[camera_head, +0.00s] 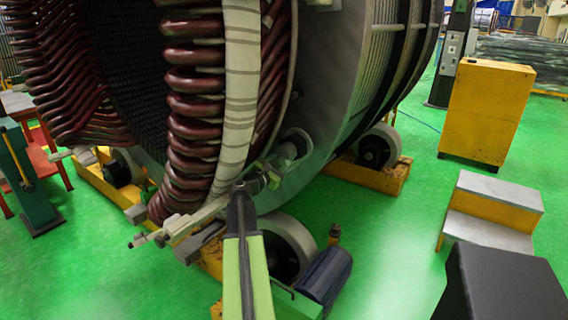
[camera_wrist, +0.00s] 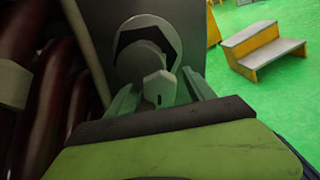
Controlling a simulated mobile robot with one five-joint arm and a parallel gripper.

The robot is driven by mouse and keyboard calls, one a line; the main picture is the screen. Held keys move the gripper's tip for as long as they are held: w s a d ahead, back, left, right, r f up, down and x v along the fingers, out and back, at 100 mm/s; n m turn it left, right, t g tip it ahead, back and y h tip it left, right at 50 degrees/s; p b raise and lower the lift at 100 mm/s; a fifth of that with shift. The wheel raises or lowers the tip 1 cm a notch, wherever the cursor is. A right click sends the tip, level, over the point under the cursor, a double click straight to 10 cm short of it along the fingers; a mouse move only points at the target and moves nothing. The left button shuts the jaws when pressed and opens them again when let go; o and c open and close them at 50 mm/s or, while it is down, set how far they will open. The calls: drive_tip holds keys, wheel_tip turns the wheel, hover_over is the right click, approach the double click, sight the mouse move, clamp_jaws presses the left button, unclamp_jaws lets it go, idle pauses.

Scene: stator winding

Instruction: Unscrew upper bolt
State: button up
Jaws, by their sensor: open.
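A pale bolt head (camera_wrist: 157,90) sits between the two fingers of my gripper (camera_wrist: 159,84) in the wrist view, in front of a round grey end piece (camera_wrist: 149,47). It looks like the upper bolt. The fingers stand apart on either side of it; contact cannot be made out. In the head view my gripper (camera_head: 262,178) is at the side of the stator, just below a grey round fitting (camera_head: 293,146) by the stator's rim. The bolt is hard to pick out there. A pale bar (camera_head: 192,222) with a small bolt end (camera_head: 139,240) slants down to the left.
The stator (camera_head: 340,60) with dark red coils (camera_head: 195,105) fills the upper left. It rests on rollers (camera_head: 290,240) and yellow supports (camera_head: 385,180). A yellow cabinet (camera_head: 487,110) and yellow steps (camera_head: 495,205) stand on the right. Green floor is free between.

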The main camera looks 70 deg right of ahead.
drive_tip(key=shift+d, duration=0.15)
drive_tip(key=c, duration=1.3)
drive_tip(key=shift+n, duration=1.6)
clamp_jaws()
drive_tip(key=o, duration=1.3)
unclamp_jaws()
drive_tip(key=v, duration=1.7)
drive_tip(key=shift+a, duration=0.25)
